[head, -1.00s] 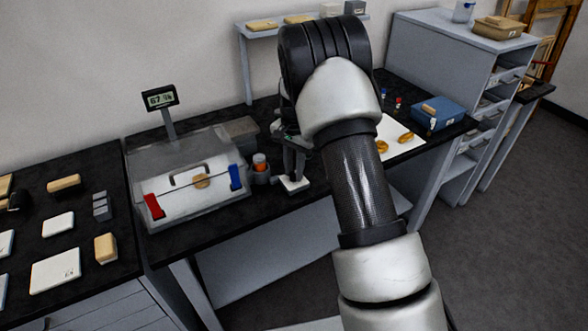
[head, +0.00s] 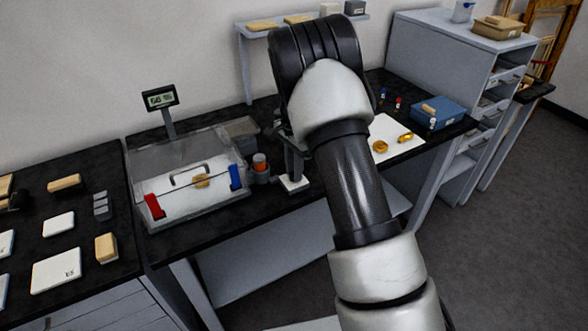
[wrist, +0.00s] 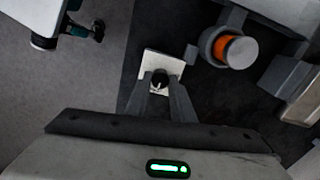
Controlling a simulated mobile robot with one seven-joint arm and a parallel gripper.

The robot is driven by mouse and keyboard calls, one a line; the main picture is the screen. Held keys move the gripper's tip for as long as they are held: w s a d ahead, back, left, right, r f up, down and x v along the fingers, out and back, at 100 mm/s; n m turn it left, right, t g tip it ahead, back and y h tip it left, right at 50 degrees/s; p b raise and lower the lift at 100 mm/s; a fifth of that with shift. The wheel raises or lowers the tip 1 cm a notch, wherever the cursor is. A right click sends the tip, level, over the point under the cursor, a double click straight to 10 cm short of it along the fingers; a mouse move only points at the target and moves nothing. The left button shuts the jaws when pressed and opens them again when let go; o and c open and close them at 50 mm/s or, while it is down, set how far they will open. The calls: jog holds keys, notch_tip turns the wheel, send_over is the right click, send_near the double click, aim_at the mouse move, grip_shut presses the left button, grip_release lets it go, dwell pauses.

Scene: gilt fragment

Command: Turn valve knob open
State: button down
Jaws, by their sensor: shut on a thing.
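The valve knob (wrist: 160,77) is a small dark knob on a square white plate (wrist: 149,66), seen in the wrist view. In the head view the white plate (head: 293,185) lies near the front edge of the black bench, and the knob is hidden by my gripper (head: 292,166). In the wrist view my gripper (wrist: 160,86) points down with a finger on either side of the knob, shut on it. The knob's exact turn angle is hard to make out.
A white sheet with gold pieces (head: 397,145) lies to the right.

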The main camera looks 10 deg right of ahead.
jog(key=c, duration=1.5)
grip_release()
jog(key=shift+c, duration=0.2)
jog(key=shift+r, duration=0.1)
notch_tip(320, 180, up, 17)
jog(key=shift+r+p, duration=0.2)
jog(key=shift+p, duration=0.15)
